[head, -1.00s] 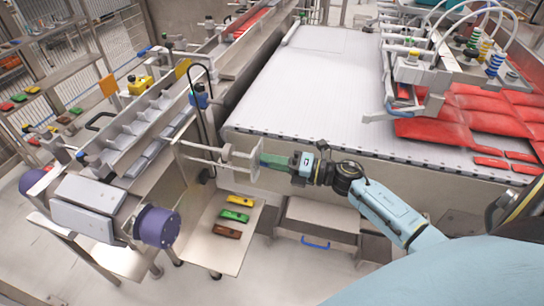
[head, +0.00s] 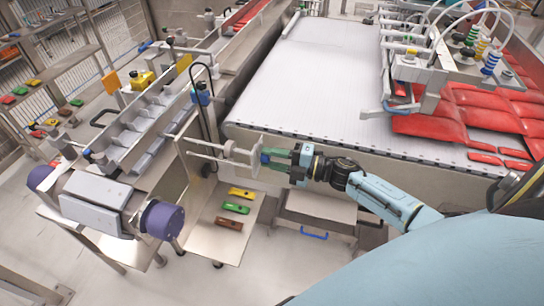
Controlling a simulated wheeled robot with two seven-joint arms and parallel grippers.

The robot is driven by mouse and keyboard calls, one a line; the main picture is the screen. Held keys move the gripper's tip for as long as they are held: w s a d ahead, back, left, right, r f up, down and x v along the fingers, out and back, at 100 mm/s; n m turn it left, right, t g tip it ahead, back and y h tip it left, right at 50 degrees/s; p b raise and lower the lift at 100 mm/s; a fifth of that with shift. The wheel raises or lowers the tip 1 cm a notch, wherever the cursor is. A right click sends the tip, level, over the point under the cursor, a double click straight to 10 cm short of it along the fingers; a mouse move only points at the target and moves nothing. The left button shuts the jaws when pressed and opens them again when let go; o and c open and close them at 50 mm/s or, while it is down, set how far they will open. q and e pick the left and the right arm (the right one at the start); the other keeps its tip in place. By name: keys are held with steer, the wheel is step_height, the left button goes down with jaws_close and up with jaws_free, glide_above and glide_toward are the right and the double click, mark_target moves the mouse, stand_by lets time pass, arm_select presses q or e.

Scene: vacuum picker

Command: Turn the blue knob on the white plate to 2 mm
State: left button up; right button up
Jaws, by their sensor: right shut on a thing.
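The white plate (head: 231,154) stands on edge at the end of a horizontal rod assembly, in front of the conveyor's left corner. The blue knob (head: 265,157) shows small and dark blue at the right side of the plate, partly covered by green fingers. My right gripper (head: 272,157) reaches in from the right, its green fingers closed around the knob. The knob's scale and its reading are too small to make out. My left gripper is not in view.
A tray (head: 207,229) below the plate holds yellow, green and brown pieces. A drawer with a blue handle (head: 313,236) is under the conveyor (head: 310,90). Red packs (head: 490,110) lie at right under a suction tool.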

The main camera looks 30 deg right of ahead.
stand_by(0.3)
steer(key=o, duration=1)
steer(key=b+v, duration=0.1)
steer(key=v, duration=1.2)
steer(key=shift+s+d, duration=0.1)
steer(key=shift+d, duration=0.1)
